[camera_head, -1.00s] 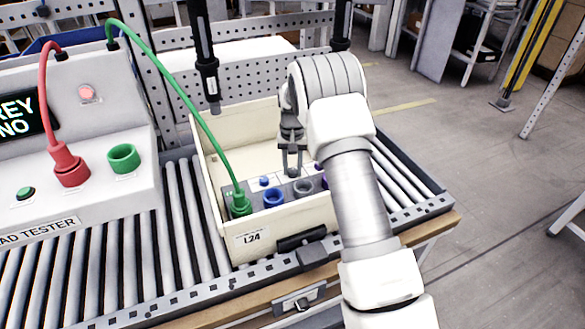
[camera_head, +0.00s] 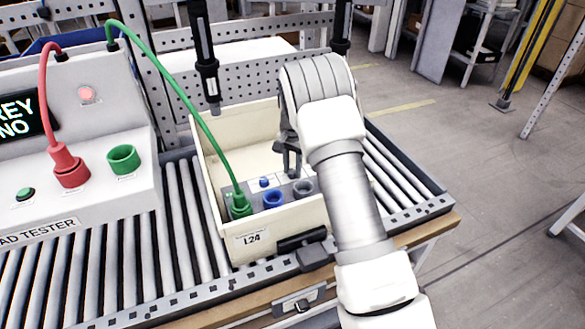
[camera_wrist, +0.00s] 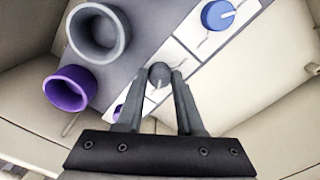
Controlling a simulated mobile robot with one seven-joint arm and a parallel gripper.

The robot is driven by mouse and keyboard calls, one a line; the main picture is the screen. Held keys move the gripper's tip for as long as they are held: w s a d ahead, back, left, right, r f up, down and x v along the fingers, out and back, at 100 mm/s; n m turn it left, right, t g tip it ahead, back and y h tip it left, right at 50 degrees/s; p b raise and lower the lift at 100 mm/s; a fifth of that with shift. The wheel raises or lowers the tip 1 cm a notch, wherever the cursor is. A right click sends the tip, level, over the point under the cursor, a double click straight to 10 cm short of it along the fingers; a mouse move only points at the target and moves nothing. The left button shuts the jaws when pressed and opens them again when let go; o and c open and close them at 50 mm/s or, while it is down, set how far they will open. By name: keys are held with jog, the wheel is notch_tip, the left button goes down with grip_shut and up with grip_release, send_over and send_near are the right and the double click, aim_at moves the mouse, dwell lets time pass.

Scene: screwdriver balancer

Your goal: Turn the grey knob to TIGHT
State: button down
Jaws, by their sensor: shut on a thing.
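The grey knob (camera_wrist: 159,74) sits on a white label strip on the grey panel inside the cream crate (camera_head: 240,133). In the wrist view my gripper (camera_wrist: 162,80) has its two fingertips on either side of the knob, closed against it. The knob's pointer and the TIGHT mark cannot be read. In the head view my gripper (camera_head: 288,168) reaches down into the crate at the panel, and its fingers hide the grey knob.
A blue knob (camera_wrist: 217,14) is beside the grey one. Grey (camera_wrist: 122,37), purple (camera_wrist: 70,90) and blue (camera_head: 273,199) sockets line the panel. A green plug (camera_head: 240,205) with its cable is at the left end. The load tester (camera_head: 90,200) stands left.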

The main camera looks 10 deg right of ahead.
aim_at(292, 171)
jog(key=c, duration=0.5)
grip_release()
jog(key=shift+r, duration=0.1)
notch_tip(292, 171, up, 17)
jog(key=shift+r+p, duration=0.15)
jog(key=shift+p, duration=0.4)
jog(key=shift+c, duration=0.2)
